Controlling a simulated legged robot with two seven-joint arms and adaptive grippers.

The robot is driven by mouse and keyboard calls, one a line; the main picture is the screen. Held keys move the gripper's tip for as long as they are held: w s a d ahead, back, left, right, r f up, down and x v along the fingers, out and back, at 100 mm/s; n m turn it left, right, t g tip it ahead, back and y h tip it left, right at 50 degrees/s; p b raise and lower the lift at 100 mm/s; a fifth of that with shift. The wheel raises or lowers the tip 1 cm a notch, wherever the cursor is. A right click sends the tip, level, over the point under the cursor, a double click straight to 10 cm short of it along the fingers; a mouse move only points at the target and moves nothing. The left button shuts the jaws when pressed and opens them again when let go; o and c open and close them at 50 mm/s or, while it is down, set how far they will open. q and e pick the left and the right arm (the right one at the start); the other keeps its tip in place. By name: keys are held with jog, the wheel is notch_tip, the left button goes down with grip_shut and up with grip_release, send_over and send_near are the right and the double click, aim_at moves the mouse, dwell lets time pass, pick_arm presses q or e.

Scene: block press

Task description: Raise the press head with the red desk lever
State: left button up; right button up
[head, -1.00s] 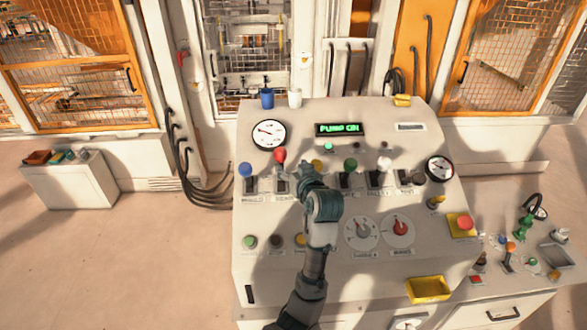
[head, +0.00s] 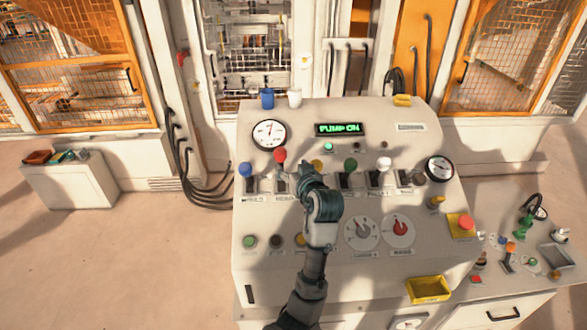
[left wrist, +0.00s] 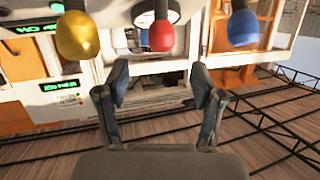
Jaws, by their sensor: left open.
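The red desk lever (head: 280,156) stands up from its slot in the sloping desk's row of levers, between the blue and yellow ones. Its red knob (left wrist: 162,36) is also in the left wrist view, above and ahead of the gap between my fingers. My left gripper (head: 307,168) is just right of the red lever in the head view, partly covering the yellow lever. In the left wrist view my left gripper (left wrist: 160,88) has its fingers apart with nothing between them. I cannot make out the press head. My right gripper is not in view.
The blue lever (head: 245,169) and yellow lever (head: 317,163) flank the red one; the green lever (head: 350,165) is further right. A display (head: 340,129) reads PUMP ON. A blue cup (head: 267,98) and a white cup (head: 294,98) stand on the desk's back edge.

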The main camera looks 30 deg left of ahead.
pick_arm(q)
jog(key=m+t+y+b, duration=0.1)
jog(key=m+t+b, duration=0.15)
jog(key=b, duration=0.35)
send_near(282, 158)
jog(key=shift+t, duration=0.25)
jog(key=p+x, duration=0.3)
jog(key=x, duration=0.8)
jog(key=shift+s+a+f+p, duration=0.1)
jog(key=shift+s+p, duration=0.05)
jog(key=shift+p, duration=0.25)
jog(key=shift+w+a, duration=0.35)
jog(key=shift+w, duration=0.15)
grip_shut()
